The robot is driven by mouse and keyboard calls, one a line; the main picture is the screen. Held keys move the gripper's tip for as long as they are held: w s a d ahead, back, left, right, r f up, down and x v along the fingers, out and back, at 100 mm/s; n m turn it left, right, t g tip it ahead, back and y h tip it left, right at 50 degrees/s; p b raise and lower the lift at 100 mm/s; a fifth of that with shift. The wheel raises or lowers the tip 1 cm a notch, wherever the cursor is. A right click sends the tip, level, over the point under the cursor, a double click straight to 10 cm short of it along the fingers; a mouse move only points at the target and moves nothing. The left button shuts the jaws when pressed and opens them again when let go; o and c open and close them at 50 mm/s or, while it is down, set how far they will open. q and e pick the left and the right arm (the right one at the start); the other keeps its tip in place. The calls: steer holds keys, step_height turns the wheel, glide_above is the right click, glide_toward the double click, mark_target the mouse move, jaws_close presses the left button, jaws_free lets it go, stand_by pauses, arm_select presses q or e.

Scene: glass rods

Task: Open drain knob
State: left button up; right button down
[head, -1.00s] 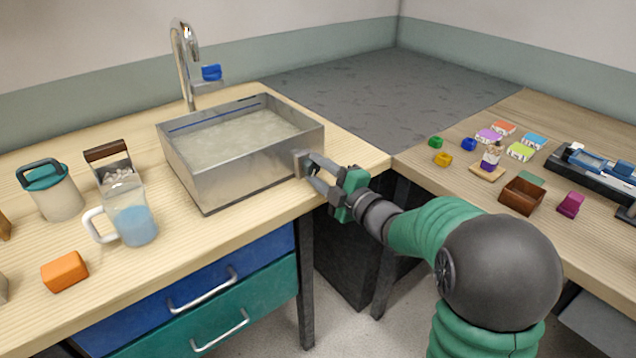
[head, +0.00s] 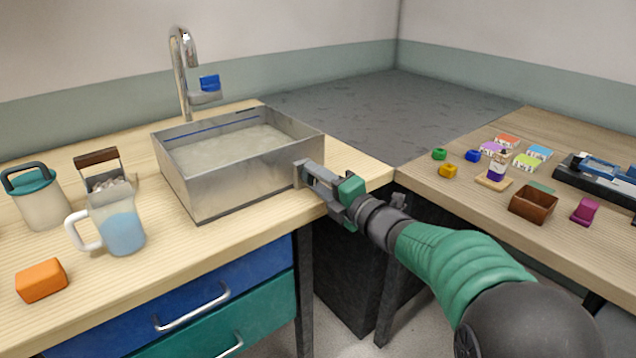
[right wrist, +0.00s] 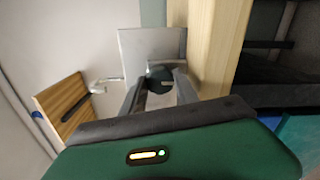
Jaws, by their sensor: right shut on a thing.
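The metal basin (head: 235,180) stands on the wooden counter and holds cloudy liquid. My right gripper (head: 314,178) is shut at this fitting. In the right wrist view, its two fingers (right wrist: 160,95) close on a dark round knob (right wrist: 160,76) in front of the grey basin wall (right wrist: 140,48). The fingers hide part of the knob, and I cannot tell how far it is turned. My left gripper is not in view.
A tap (head: 183,75) with a blue handle stands behind the basin. A pitcher of blue liquid (head: 120,230), a teal-lidded jar (head: 38,195) and an orange block (head: 41,280) stand to the left. Small coloured items and a brown box (head: 533,204) are on the right counter.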

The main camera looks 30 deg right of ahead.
steer(key=shift+a+f, duration=0.15)
steer(key=shift+f, duration=0.25)
steer(key=c, duration=0.9)
jaws_free()
steer(key=shift+r, duration=0.1)
steer(key=shift+s, duration=0.15)
steer(key=s+p, duration=0.1)
steer(key=s, duration=0.4)
steer(key=s+d+p, duration=0.1)
steer(key=s, duration=0.5)
steer(key=s+p, duration=0.2)
steer(key=s, duration=0.3)
steer(key=shift+s+d+r, duration=0.15)
steer(key=shift+s+d, duration=0.05)
steer(key=shift+s, duration=0.1)
